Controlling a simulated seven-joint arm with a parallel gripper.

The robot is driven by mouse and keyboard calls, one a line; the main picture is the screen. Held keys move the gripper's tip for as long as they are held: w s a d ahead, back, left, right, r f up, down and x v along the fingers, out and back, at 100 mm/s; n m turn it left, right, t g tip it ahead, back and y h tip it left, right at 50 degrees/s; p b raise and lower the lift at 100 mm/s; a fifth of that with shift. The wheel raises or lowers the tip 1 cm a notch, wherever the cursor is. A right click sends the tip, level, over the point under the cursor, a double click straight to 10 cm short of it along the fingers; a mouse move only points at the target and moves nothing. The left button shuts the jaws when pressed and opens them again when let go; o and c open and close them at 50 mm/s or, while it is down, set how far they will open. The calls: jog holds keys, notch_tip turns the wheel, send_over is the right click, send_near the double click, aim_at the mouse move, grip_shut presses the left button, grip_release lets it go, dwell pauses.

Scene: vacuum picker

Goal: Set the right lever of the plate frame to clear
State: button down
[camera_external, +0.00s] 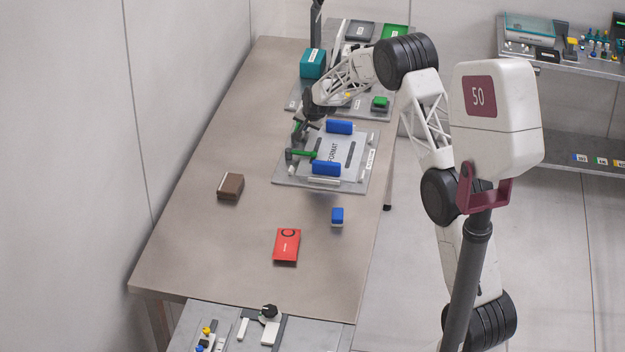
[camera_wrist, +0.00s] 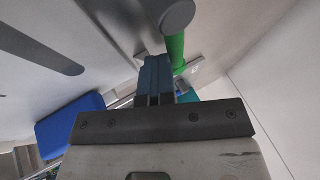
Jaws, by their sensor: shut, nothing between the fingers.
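The plate frame (camera_external: 362,178) is a light grey panel marked FORMAT, lying on the bench with two blue blocks on it. A green lever (camera_external: 303,153) with a dark end lies along its left side. More green shows just beyond it, close to my gripper (camera_external: 301,128), partly hidden by the hand. In the wrist view my gripper (camera_wrist: 157,82) is shut and empty, its fingers close beside a green lever rod (camera_wrist: 175,50) with a round grey knob (camera_wrist: 177,14). I cannot tell whether they touch. The lever position labels are not readable.
Another grey station with a teal box (camera_external: 312,64) stands behind. The bench left of the frame is clear.

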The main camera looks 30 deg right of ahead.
jog(key=shift+w+a+r, duration=0.3)
jog(key=shift+w+a, duration=0.05)
jog(key=shift+d+r, duration=0.1)
jog(key=shift+d, duration=0.05)
jog(key=shift+s+d+r, duration=0.1)
jog(key=shift+s+d, duration=0.3)
jog(key=shift+s, duration=0.05)
jog(key=shift+s+d, duration=1.15)
jog(key=shift+d, duration=0.05)
jog(key=v, duration=0.9)
jog(key=shift+s+d+r, duration=0.3)
jog(key=shift+s+d, duration=0.05)
jog(key=shift+d, duration=0.15)
